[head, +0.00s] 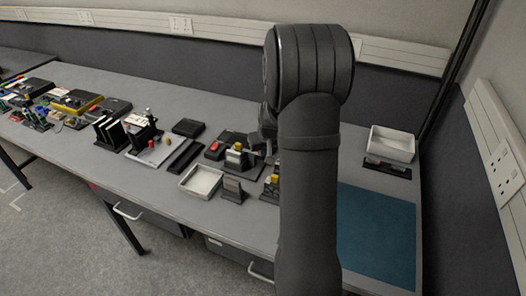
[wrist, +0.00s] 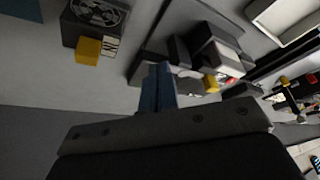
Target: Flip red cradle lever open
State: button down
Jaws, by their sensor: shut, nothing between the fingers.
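My gripper (wrist: 158,72) shows in the wrist view with its two blue-grey fingers together and nothing between them. Just beyond the fingertips is a dark fixture with pale grey blocks (wrist: 214,48). A small red part (wrist: 230,79) shows at its lower right, beside a yellow one. In the head view a red piece (head: 214,146) sits on a dark base, left of a grey block fixture (head: 236,158). I cannot tell for sure which red part is the cradle lever, or its position. In the head view my arm hides the fingertips.
A white tray (head: 202,181) stands near the bench's front edge, and another white tray (head: 392,143) at the back right. A teal mat (head: 378,235) lies clear at the right. A black box with a round grille (wrist: 96,14) and a yellow block (wrist: 88,50) are left of the fingers.

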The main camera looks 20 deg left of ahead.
jog(key=shift+w+d+n, duration=0.15)
jog(key=shift+w+n, duration=0.2)
jog(key=shift+n, duration=0.35)
jog(key=w+n+g, duration=0.1)
jog(key=w+n, duration=0.1)
jog(key=n, duration=0.2)
jog(key=w+a+n+g, duration=0.1)
jog(key=n+g, duration=0.1)
jog(key=n, duration=0.2)
jog(key=w+n+g+y, duration=0.1)
jog(key=w+n, duration=0.1)
jog(key=n, duration=0.2)
jog(key=shift+w+a+g, duration=0.35)
jog(key=shift+a+g, duration=0.05)
jog(key=shift+s, duration=0.1)
jog(key=shift+s+a, duration=0.4)
jog(key=shift+s, duration=0.3)
jog(key=w+d+r, duration=0.4)
jog(key=d+r, duration=0.3)
jog(key=r, duration=0.2)
jog(key=shift+d+r, duration=0.15)
jog(key=shift+r, duration=0.05)
